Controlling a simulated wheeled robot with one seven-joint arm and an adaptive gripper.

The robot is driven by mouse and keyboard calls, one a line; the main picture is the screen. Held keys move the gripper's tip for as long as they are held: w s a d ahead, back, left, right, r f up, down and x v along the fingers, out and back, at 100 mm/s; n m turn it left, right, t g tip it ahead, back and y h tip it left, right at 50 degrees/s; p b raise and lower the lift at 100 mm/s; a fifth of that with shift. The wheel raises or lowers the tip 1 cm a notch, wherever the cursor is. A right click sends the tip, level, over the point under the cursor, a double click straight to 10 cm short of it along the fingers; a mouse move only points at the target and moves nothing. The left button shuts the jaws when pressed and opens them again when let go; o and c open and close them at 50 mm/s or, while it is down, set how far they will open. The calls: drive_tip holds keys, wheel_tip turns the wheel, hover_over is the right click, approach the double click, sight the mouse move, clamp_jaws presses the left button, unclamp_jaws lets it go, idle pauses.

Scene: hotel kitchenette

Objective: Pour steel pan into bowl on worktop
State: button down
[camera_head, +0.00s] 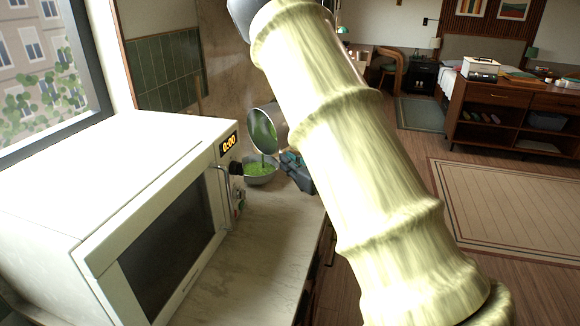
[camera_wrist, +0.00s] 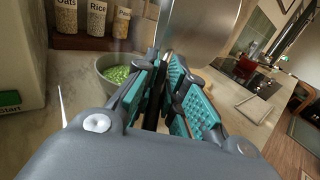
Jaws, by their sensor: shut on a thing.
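The steel pan (camera_head: 265,130) is tilted on its side above the bowl in the head view, its open mouth facing left and showing green contents. A thin green stream runs from its rim down to the bowl (camera_head: 262,179), which stands on the worktop (camera_head: 262,240) with green pieces in it. In the wrist view the pan (camera_wrist: 205,28) shows its shiny steel outside at the top, and the bowl (camera_wrist: 104,78) is below left with green contents. My gripper (camera_wrist: 165,92) is shut on the pan's dark handle; it also shows in the head view (camera_head: 291,163), partly hidden by my arm.
A white microwave (camera_head: 110,190) fills the left of the head view, close to the bowl. Jars labelled Oats (camera_wrist: 66,16) and Rice (camera_wrist: 97,16) stand behind the bowl. The worktop in front of the bowl is clear.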

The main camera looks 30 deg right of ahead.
drive_tip(key=shift+a+n+b, duration=0.25)
drive_tip(key=shift+n+b, duration=1.1)
drive_tip(key=shift+b, duration=1.05)
drive_tip(key=shift+a+n+b, duration=0.25)
drive_tip(key=shift+n+b, duration=1.1)
drive_tip(key=shift+b, duration=1.05)
